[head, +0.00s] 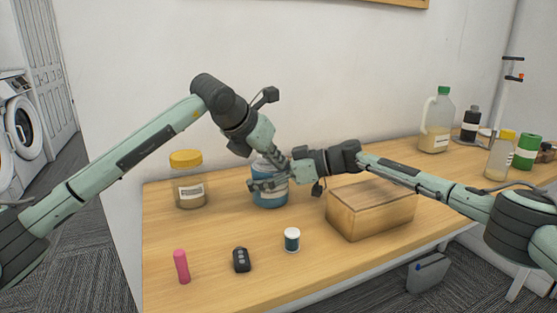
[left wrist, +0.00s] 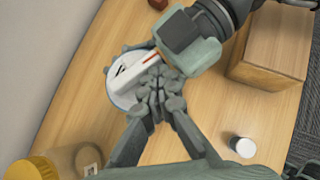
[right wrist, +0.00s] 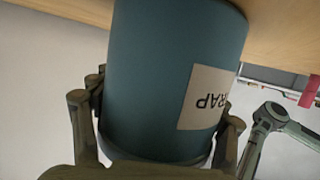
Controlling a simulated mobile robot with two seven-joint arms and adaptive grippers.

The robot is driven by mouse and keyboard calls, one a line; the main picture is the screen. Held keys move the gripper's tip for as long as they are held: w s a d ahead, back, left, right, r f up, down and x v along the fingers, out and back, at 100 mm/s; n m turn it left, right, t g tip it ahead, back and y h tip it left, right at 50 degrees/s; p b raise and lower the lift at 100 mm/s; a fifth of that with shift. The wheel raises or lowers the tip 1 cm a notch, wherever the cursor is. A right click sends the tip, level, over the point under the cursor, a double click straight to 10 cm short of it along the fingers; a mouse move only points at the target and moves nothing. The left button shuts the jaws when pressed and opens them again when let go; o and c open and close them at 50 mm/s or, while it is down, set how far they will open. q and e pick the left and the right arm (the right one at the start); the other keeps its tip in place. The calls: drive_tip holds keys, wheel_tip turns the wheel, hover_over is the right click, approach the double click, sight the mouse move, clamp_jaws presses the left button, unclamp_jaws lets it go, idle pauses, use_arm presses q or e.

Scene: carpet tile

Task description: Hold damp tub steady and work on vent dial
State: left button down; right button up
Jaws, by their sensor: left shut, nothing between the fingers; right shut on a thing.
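The damp tub (head: 270,201) is a blue tub standing on the table, partly covered by both grippers. In the right wrist view the tub (right wrist: 165,75) fills the middle, with a label partly reading "RAP". My right gripper (right wrist: 163,112) is shut around its side. In the left wrist view the tub's white top (left wrist: 120,98) is seen from above. A pale raised bar with a red line, apparently the vent dial (left wrist: 138,72), lies across it. My left gripper (left wrist: 160,100) is shut and empty, its fingertips at the bar; I cannot tell whether they touch it.
A wooden box (head: 370,210) stands close under my right forearm. A yellow-lidded jar (head: 188,182) is left of the tub. Bottles stand far right.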

use_arm(q)
drive_tip(key=shift+w+a, duration=0.15)
drive_tip(key=shift+a, duration=0.45)
drive_tip(key=s+a+r, duration=0.1)
drive_tip(key=s+r, duration=0.6)
drive_tip(key=s, duration=0.4)
drive_tip(key=shift+a, duration=0.35)
use_arm(e)
drive_tip(key=o, duration=1.5)
drive_tip(key=shift+o, duration=0.2)
